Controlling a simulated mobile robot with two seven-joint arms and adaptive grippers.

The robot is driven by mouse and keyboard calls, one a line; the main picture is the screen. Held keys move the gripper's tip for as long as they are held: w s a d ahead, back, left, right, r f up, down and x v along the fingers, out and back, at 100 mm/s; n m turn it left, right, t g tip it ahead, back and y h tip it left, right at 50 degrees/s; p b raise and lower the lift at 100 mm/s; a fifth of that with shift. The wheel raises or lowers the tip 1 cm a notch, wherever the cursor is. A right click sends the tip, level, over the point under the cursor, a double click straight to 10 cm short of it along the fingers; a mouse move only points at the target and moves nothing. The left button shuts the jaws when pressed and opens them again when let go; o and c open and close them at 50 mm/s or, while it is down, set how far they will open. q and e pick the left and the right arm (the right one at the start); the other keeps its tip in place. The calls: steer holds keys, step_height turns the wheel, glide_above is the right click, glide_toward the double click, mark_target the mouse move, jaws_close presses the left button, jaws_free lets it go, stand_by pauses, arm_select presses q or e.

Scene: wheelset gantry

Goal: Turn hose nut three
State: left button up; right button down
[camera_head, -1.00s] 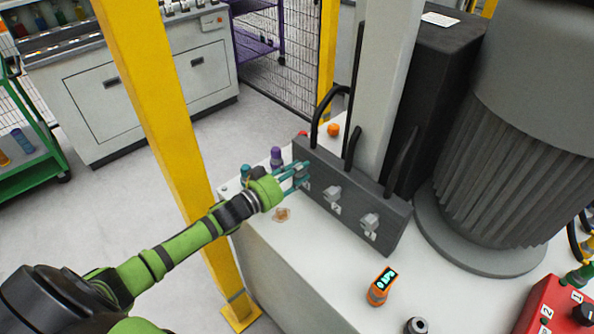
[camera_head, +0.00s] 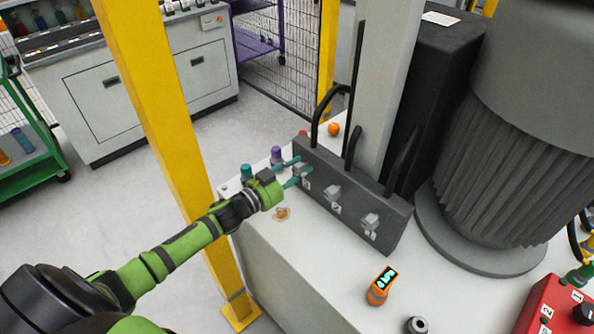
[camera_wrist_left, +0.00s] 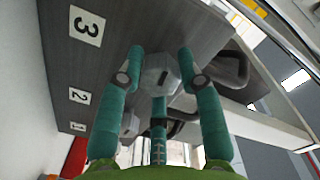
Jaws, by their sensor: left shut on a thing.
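Hose nut three (camera_head: 299,171) is the grey nut at the left end of the dark manifold block (camera_head: 383,212). In the left wrist view the nut (camera_wrist_left: 160,72) sits between my teal fingers, beside the label "3" (camera_wrist_left: 87,26). My left gripper (camera_head: 302,168) is shut on it, with fingers on opposite sides; it also shows in the left wrist view (camera_wrist_left: 160,60). The nuts labelled 2 (camera_head: 332,192) and 1 (camera_head: 370,220) are to the right along the block, untouched. My right gripper is not in view.
Black hoses (camera_head: 319,118) rise behind the block beside a grey post. A yellow post (camera_head: 165,130) stands near my left arm. On the white top are an orange meter (camera_head: 380,287), a purple-capped item (camera_head: 277,155) and a brownish stain (camera_head: 282,214). A large grey motor (camera_head: 500,170) stands right.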

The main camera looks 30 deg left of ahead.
arm_select(q)
steer(key=shift+d+r+m, duration=0.1)
steer(key=shift+r+m, duration=0.15)
steer(key=shift+m, duration=0.85)
steer(key=o, duration=1.1)
steer(key=shift+o, duration=0.2)
steer(key=shift+f, duration=0.1)
steer(key=shift+s+f, duration=0.1)
steer(key=shift+s, duration=0.25)
steer(key=v, duration=1.1)
steer(key=shift+a, duration=0.2)
steer(key=shift+s, duration=0.1)
